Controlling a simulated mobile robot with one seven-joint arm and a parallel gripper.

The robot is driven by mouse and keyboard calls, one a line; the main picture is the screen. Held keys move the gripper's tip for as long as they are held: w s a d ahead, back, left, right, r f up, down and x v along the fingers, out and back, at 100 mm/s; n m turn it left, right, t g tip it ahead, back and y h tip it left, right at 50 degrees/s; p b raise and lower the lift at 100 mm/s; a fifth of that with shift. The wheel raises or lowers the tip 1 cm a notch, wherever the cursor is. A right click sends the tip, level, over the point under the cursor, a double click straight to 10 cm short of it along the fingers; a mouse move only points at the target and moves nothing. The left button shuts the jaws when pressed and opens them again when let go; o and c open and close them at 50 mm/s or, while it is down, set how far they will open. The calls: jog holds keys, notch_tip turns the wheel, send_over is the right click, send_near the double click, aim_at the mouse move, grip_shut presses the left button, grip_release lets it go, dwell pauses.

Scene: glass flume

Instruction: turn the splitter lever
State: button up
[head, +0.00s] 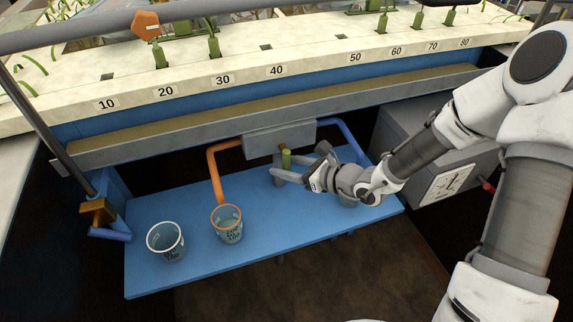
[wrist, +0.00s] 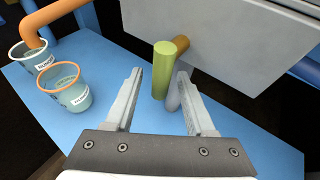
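The splitter lever has a green cylindrical grip (wrist: 164,68) on a brown shaft (wrist: 181,44) that comes out of the grey splitter box (head: 279,138). A short grey-blue bar (wrist: 173,93) hangs beside the grip. In the head view the green grip (head: 286,158) stands roughly upright below the box. My gripper (head: 302,165) is open, close in front of the lever. In the wrist view its two fingers (wrist: 159,74) are spread, with the lever between and just beyond their tips. No clear contact shows.
An orange pipe (head: 213,168) runs down left of the box and a blue pipe (head: 351,138) right. An orange-rimmed cup (head: 229,231) and a white-rimmed cup (head: 166,246) stand on the blue shelf (head: 190,205). The flume beam (head: 180,126) overhangs. A dial box (head: 447,184) stands right.

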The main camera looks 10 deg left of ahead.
jog(key=shift+d+r, duration=0.1)
jog(key=p+v, duration=0.4)
jog(key=v, duration=1.3)
jog(key=shift+s, duration=0.1)
